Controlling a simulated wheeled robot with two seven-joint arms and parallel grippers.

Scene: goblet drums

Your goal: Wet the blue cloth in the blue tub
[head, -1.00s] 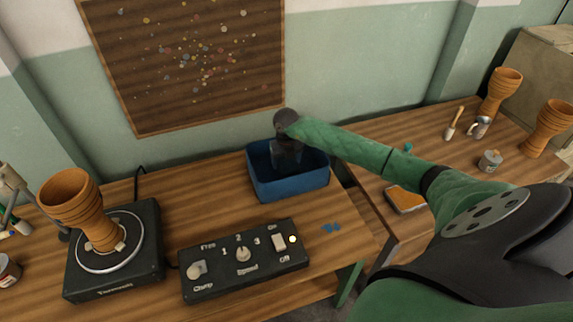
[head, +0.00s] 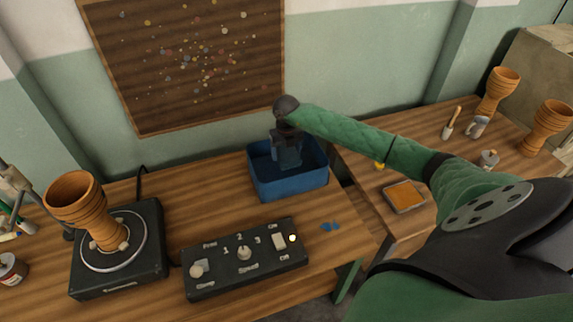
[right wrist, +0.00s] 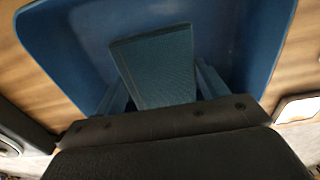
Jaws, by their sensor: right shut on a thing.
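The blue tub (head: 290,187) stands at the back right of the main wooden table, and its inner wall fills much of the right wrist view (right wrist: 250,40). My right gripper (head: 287,160) points down inside the tub. It is shut on the blue cloth (right wrist: 155,65), which shows as a flat dark blue-teal piece between the fingers, inside the tub's walls. In the head view the cloth is hard to tell apart from the gripper and tub. I cannot tell the water level or how wet the cloth is. My left gripper is not in view.
A black control box (head: 245,262) lies in front of the tub. A goblet drum (head: 80,210) stands on a turntable (head: 118,265) at left. Small blue spots (head: 330,227) mark the table. A side table at right holds an orange pad (head: 404,195), a brush and more drums (head: 548,125).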

